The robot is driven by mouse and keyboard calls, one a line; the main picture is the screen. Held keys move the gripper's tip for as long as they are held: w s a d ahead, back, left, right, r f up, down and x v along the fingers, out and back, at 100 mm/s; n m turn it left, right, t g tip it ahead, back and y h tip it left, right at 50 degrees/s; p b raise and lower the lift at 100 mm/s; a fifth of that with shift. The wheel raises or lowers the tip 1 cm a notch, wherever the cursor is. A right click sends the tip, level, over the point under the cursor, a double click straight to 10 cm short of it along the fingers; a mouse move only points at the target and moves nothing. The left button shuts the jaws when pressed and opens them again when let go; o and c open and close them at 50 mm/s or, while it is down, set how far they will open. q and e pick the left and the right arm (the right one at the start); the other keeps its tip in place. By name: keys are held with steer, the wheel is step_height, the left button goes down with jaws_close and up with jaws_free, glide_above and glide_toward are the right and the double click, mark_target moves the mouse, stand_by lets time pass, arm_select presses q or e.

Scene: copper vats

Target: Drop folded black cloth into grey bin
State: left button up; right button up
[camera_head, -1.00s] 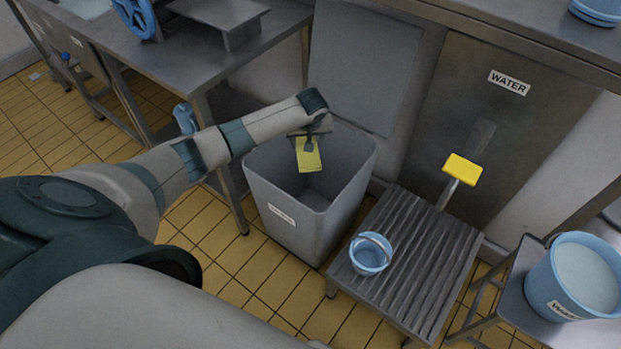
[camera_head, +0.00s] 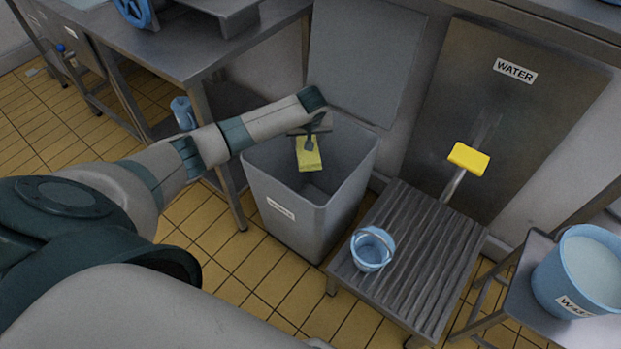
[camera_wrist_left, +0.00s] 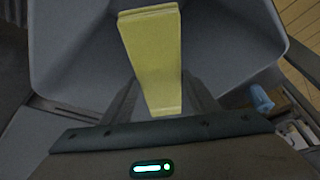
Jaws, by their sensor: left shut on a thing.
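A folded cloth (camera_head: 310,160) hangs from my left gripper (camera_head: 310,142). It looks yellow, not black; no black cloth is in view. It also shows in the left wrist view (camera_wrist_left: 152,50), where the gripper (camera_wrist_left: 160,108) is shut on its near end. The grey bin (camera_head: 288,212) stands open on the floor below. The cloth is over the bin's opening, with the bin's inner walls around it. The bin's inside (camera_wrist_left: 75,60) fills much of the left wrist view. My right gripper does not show.
A steel table (camera_head: 170,50) stands behind left, with a blue jug (camera_head: 183,114) by its leg. Right of the bin is a slatted stand (camera_head: 420,262) with a small blue bucket (camera_head: 371,252). A yellow pad (camera_head: 468,159) sits behind it. A larger blue bucket (camera_head: 560,285) stands far right.

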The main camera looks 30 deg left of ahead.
arm_select(q)
steer(key=o, duration=1.3)
steer(key=shift+p+v, duration=0.7)
steer(key=shift+v, duration=8.05)
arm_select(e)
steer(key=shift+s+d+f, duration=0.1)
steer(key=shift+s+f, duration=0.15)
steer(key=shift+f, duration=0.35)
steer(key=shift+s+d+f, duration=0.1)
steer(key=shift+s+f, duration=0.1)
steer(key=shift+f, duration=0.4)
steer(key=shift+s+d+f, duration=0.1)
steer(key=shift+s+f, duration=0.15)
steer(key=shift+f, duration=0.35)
arm_select(q)
steer(key=shift+d, duration=0.1)
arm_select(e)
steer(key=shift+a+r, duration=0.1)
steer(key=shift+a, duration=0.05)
